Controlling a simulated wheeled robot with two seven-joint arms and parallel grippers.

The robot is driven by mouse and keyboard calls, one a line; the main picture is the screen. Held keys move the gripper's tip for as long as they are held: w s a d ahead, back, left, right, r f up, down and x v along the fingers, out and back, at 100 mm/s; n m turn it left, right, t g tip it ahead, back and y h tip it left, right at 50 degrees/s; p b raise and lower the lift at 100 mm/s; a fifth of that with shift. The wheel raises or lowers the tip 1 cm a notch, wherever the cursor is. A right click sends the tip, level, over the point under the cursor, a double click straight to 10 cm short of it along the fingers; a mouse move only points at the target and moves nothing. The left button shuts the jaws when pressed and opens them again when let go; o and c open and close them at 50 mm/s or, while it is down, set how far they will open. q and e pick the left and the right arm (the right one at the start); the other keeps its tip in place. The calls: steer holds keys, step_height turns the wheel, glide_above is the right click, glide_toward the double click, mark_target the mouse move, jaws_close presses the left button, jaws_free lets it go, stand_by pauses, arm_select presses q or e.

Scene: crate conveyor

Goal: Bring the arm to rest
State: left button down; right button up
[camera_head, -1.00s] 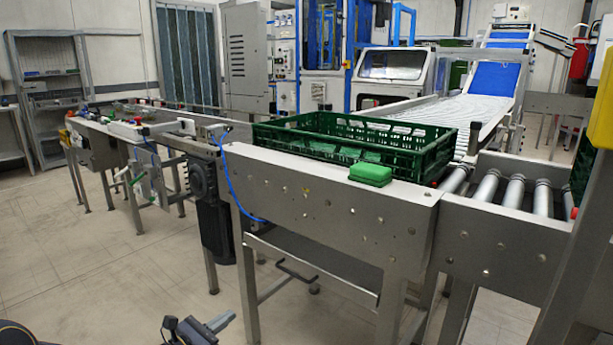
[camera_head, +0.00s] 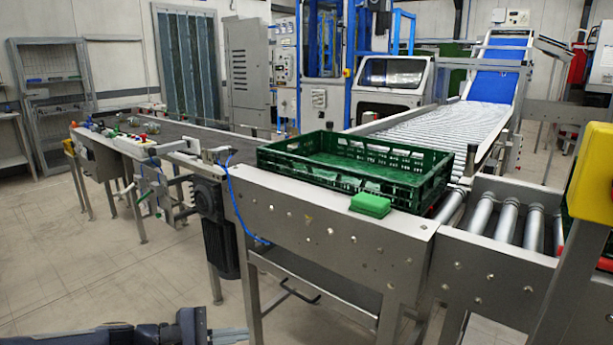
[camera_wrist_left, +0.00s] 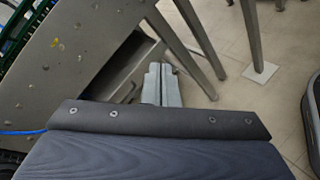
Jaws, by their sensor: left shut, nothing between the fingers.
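My left gripper (camera_head: 232,335) shows at the bottom edge of the head view, its arm coming in low from the left. It is below and in front of the conveyor frame, apart from it. In the left wrist view its grey fingers (camera_wrist_left: 161,84) lie together, shut and empty, with the conveyor's metal legs and the floor behind them. My right gripper is not in view.
A green crate (camera_head: 262,159) stands on the steel conveyor (camera_head: 300,215). A small green block (camera_head: 370,205) lies on the conveyor's near edge. Rollers (camera_head: 507,220) are at the right. A yellow-topped post (camera_head: 592,180) stands at the right edge. The left floor is clear.

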arm_select(q)
steer(key=s+r+m+g+y+p, duration=0.35)
steer(key=s+r+m+p, duration=0.45)
steer(key=s+r, duration=0.5)
steer(key=s+a+r+m+t+y+p, duration=0.2)
steer(key=s+a+m+y+p, duration=0.3)
steer(key=s, duration=0.6)
steer(key=shift+a+r+y+p, duration=0.45)
steer(key=shift+a+r+p, duration=0.15)
steer(key=shift+a+p, duration=0.4)
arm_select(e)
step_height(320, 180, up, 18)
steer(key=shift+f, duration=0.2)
arm_select(q)
steer(key=shift+d, duration=0.15)
